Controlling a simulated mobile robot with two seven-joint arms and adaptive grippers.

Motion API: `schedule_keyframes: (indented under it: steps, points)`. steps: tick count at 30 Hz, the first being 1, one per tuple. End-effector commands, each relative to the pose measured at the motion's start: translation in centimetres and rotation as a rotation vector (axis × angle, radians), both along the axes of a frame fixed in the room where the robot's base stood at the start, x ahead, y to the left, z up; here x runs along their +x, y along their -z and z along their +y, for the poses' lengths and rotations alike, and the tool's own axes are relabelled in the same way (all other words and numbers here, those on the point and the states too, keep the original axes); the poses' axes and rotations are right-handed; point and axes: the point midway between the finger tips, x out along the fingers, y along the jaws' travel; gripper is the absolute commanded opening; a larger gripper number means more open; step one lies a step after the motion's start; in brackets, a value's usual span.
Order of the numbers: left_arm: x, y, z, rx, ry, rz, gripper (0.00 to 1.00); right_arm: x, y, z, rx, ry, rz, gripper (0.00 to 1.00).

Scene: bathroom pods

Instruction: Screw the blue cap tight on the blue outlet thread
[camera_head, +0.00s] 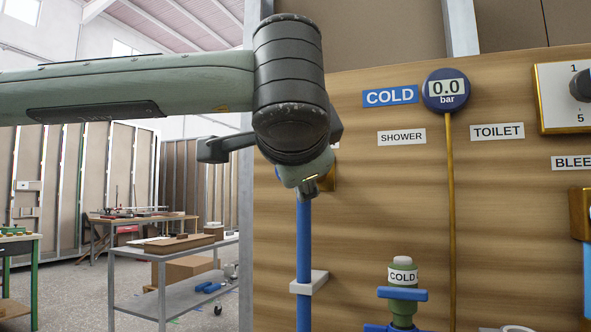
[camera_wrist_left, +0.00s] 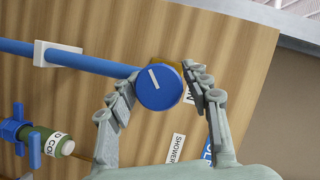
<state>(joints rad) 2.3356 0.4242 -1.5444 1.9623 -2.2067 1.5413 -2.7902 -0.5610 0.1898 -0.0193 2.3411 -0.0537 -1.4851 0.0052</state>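The round blue cap (camera_wrist_left: 160,89) has a slanted white line on its face. It sits at the end of the blue pipe (camera_wrist_left: 95,64), in front of a brass piece on the wooden panel. My left gripper (camera_wrist_left: 161,85) has one finger on each side of the cap, and both pads appear to touch its rim. In the head view, my left gripper (camera_head: 316,184) is mostly hidden behind its own wrist, at the top of the blue pipe (camera_head: 304,235). The cap cannot be made out there. The outlet thread is hidden behind the cap. My right gripper is in neither view.
The wooden panel (camera_head: 385,220) carries a COLD gauge (camera_head: 446,91) reading 0.0 bar, a SHOWER label (camera_head: 402,137) and a TOILET label (camera_head: 497,131). A green COLD valve body with a blue handle (camera_head: 402,294) stands lower right. Workbenches (camera_head: 175,260) are at the far left.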

Motion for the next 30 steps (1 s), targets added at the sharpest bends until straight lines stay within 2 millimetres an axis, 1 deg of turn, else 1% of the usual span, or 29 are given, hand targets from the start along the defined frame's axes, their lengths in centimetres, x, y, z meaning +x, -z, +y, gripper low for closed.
schedule_keyframes:
  steps: [6,8,12,14,18,20,25,27,30]
  points:
    - [0.1,0.1,0.1,-0.313,0.000,0.131,0.47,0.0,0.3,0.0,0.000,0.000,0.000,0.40]
    - [0.0,0.2,0.0,-0.387,0.001,0.162,0.47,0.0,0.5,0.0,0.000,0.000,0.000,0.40]
    - [0.0,0.3,0.0,-0.609,0.001,0.254,0.47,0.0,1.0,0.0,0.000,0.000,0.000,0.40]
    - [0.0,0.3,0.0,-0.682,0.001,0.283,0.47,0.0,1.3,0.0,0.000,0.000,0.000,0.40]
    - [0.1,0.4,0.0,-0.897,0.001,0.372,0.47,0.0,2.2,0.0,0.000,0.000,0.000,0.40]
    - [0.0,0.3,0.0,-0.952,0.001,0.396,0.47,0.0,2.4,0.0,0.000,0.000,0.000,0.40]
    - [0.0,0.4,0.0,-1.163,0.001,0.481,0.47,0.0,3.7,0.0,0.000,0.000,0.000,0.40]
    - [0.0,0.2,0.0,-1.212,0.002,0.502,0.47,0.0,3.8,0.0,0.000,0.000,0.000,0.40]
    - [-0.1,0.0,-0.1,-1.226,0.002,0.508,0.47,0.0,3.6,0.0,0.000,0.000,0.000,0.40]
